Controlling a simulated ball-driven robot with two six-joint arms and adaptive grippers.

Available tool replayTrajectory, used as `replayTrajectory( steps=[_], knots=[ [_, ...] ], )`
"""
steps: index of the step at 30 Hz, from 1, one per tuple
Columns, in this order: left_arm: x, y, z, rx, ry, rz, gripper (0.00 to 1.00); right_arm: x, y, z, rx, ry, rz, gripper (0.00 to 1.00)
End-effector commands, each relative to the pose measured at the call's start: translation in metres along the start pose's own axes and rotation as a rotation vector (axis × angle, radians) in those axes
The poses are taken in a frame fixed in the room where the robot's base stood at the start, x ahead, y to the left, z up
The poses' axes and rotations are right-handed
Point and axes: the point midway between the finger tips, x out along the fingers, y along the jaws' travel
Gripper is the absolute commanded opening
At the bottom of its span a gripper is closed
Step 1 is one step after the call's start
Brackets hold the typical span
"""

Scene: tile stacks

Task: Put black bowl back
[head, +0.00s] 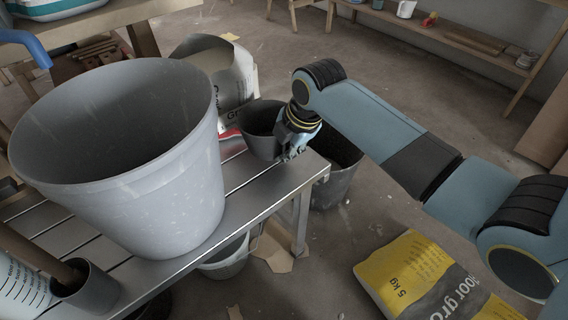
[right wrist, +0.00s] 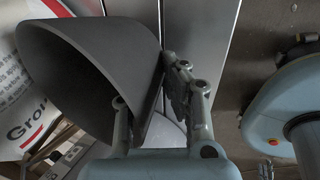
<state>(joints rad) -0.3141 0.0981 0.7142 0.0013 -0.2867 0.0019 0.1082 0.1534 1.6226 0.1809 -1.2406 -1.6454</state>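The black bowl (head: 258,118), dark grey and deep, is at the far right corner of the metal table, upright in the head view. My right gripper (head: 292,146) is at its right side. In the right wrist view the bowl (right wrist: 75,65) fills the upper left, its mouth toward the lower left. The right gripper's fingers (right wrist: 150,95) are apart, one over the mouth and rim side, the other against or close to the outer wall. Whether they clamp the wall is unclear. My left gripper is not in view.
A large grey bucket (head: 125,190) covers much of the metal table (head: 245,212). A printed bag (head: 225,70) stands behind the bowl. A dark bucket (head: 335,185) and a yellow-grey sack (head: 425,275) are on the floor. A dark cup (head: 95,292) stands front left.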

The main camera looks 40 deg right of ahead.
Motion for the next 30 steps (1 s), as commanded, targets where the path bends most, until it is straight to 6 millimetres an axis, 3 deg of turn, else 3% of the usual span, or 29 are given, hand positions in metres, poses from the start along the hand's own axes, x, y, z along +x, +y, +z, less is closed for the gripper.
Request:
replayTrajectory(
  steps=[9,18,24,30],
  knots=[
    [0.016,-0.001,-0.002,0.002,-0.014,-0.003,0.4,0.038,-0.015,0.0,0.002,0.001,-0.002,0.0],
    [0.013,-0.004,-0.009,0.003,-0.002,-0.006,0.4,0.038,-0.015,0.0,0.001,0.0,0.0,0.0],
    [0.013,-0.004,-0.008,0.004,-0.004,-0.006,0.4,0.038,-0.015,0.0,0.001,0.0,0.0,0.27],
    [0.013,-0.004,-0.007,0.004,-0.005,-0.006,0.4,0.038,-0.015,0.0,0.001,0.0,-0.001,0.29]
  ],
)
